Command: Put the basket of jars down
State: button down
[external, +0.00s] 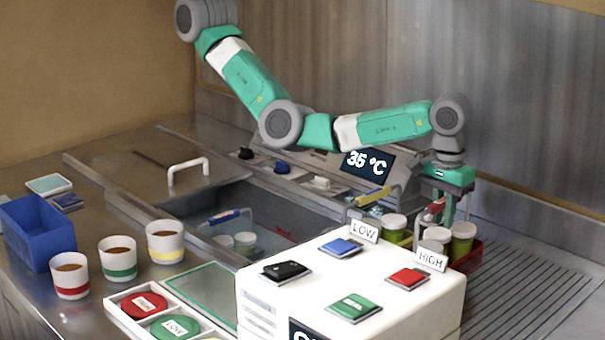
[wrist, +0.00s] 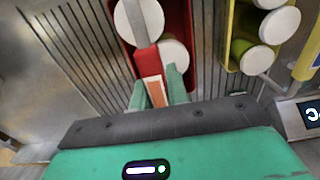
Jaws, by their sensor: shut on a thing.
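My gripper (external: 441,208) is at the right and points down. It is shut on the handle of a red basket (external: 474,258), which holds white-lidded green jars (external: 462,240). The wrist view shows the fingers (wrist: 160,92) closed on the red handle (wrist: 147,64), with jar lids (wrist: 138,20) beyond it. The red basket is over the ribbed draining surface (external: 530,290); I cannot tell whether it touches it. Its lower front is hidden by the white control box (external: 350,270).
A yellow basket (wrist: 230,45) of jars stands close beside the red one. A blue-handled basket (external: 225,216) with jars sits in the sunken tank (external: 275,220). Cups (external: 118,258) and a blue bin (external: 38,235) stand at left. The ribbed surface at right is free.

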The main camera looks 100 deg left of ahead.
aim_at(442, 235)
jog(key=shift+f+p, duration=0.3)
jog(key=shift+f, duration=1.75)
jog(key=c, duration=1.8)
grip_release()
jog(key=shift+f, duration=0.15)
jog(key=o, duration=0.4)
jog(key=shift+o, duration=0.2)
notch_tip(442, 235, up, 13)
jog(key=shift+f+p, duration=0.15)
jog(key=shift+p, duration=0.25)
jog(key=shift+f, duration=0.1)
